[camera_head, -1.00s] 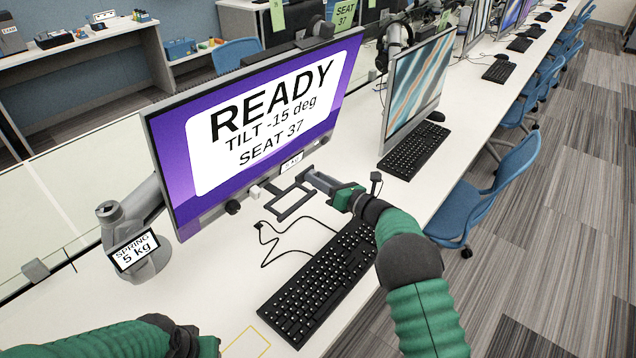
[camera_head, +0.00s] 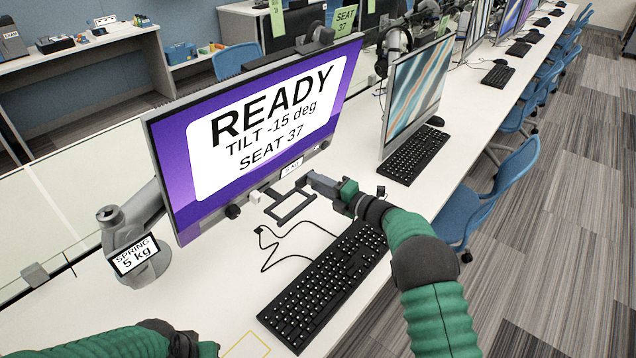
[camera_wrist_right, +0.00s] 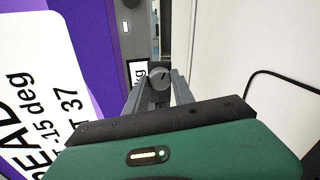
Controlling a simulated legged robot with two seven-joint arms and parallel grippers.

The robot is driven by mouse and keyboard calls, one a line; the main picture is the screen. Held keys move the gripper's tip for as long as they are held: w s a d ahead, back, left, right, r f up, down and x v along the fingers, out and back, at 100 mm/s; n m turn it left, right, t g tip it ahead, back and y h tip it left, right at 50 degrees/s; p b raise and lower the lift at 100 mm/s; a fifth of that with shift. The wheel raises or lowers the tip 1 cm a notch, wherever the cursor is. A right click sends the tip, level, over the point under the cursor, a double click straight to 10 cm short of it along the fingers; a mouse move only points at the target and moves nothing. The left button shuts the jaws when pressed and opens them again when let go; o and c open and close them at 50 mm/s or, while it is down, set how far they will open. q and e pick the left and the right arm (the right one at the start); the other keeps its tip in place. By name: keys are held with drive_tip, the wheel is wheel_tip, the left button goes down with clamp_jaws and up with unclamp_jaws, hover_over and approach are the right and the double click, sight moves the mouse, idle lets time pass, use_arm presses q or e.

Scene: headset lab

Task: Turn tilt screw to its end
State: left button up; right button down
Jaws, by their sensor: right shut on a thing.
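The monitor (camera_head: 272,125) shows "READY, TILT -15 deg, SEAT 37" on a purple screen. My right gripper (camera_head: 310,179) is at the monitor's lower edge, towards its right end. In the right wrist view its grey fingers (camera_wrist_right: 158,92) are shut on a small dark round knob with a slot mark, the tilt screw (camera_wrist_right: 160,77). In the head view the gripper hides the screw. My left gripper (camera_head: 208,349) shows only as a bit of green at the bottom edge; its fingers are out of frame.
A dark open frame (camera_head: 290,220) projects below the monitor. A keyboard (camera_head: 322,287) and a loose cable (camera_head: 268,250) lie in front. The monitor arm's base with a "SPRING 5 kg" label (camera_head: 135,256) stands left. A second monitor (camera_head: 418,85) stands right.

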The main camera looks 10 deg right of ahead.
drive_tip(key=shift+w+d+f+m+g+y+p, duration=0.15)
drive_tip(key=shift+m+p, duration=0.35)
drive_tip(key=shift+m, duration=1.5)
drive_tip(key=shift+s+m+g+y+p, duration=0.1)
drive_tip(key=shift+m+p, duration=0.35)
drive_tip(key=shift+m, duration=1.55)
drive_tip(key=shift+w+d+f+m+g+y+p, duration=0.15)
drive_tip(key=shift+m+p, duration=0.35)
drive_tip(key=shift+m, duration=1.5)
drive_tip(key=shift+s+a, duration=0.1)
drive_tip(key=c, duration=1.3)
unclamp_jaws()
drive_tip(key=shift+c, duration=0.2)
